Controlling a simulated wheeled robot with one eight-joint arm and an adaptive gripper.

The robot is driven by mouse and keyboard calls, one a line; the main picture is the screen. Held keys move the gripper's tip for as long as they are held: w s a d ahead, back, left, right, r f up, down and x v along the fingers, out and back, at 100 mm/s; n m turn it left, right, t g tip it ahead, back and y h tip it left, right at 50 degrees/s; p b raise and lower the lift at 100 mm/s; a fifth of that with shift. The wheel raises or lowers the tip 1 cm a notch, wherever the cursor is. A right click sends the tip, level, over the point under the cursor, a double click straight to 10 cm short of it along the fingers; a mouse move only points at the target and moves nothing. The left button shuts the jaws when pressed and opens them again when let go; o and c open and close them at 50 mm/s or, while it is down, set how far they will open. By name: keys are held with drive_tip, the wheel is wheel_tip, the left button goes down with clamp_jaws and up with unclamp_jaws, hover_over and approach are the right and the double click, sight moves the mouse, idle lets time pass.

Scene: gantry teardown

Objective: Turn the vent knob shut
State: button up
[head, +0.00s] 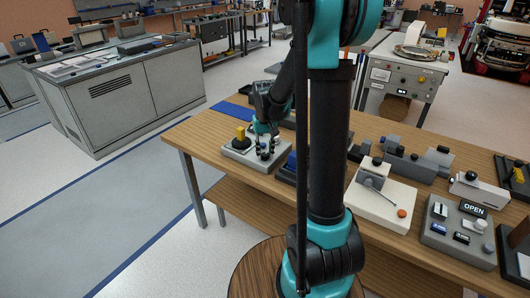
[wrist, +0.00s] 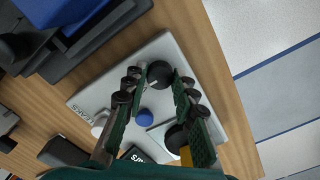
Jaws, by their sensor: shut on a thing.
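A black round knob (wrist: 160,74) with a pale pointer mark sits on a light grey panel (wrist: 187,56). I take it for the vent knob; no label beside it is readable. My gripper (wrist: 161,80) has its two fingers closed against opposite sides of this knob. In the head view my gripper (head: 266,150) reaches down over the same panel (head: 238,156) at the table's left end. There the knob is hard to make out among the fingers.
The panel also carries a blue button (wrist: 145,113), a white knob (wrist: 99,125), a dark display and a yellow-topped part (head: 241,134). Dark blue and black blocks (wrist: 62,35) stand close beside it. Another panel with an "OPEN" display (head: 473,209) is at right.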

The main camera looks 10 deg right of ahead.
clamp_jaws()
drive_tip(key=shift+n, duration=0.3)
drive_tip(key=n, duration=0.3)
drive_tip(key=shift+n, duration=0.4)
drive_tip(key=n, duration=0.4)
drive_tip(key=shift+n, duration=0.3)
drive_tip(key=n, duration=0.4)
drive_tip(key=shift+n, duration=2.4)
drive_tip(key=o, duration=1)
unclamp_jaws()
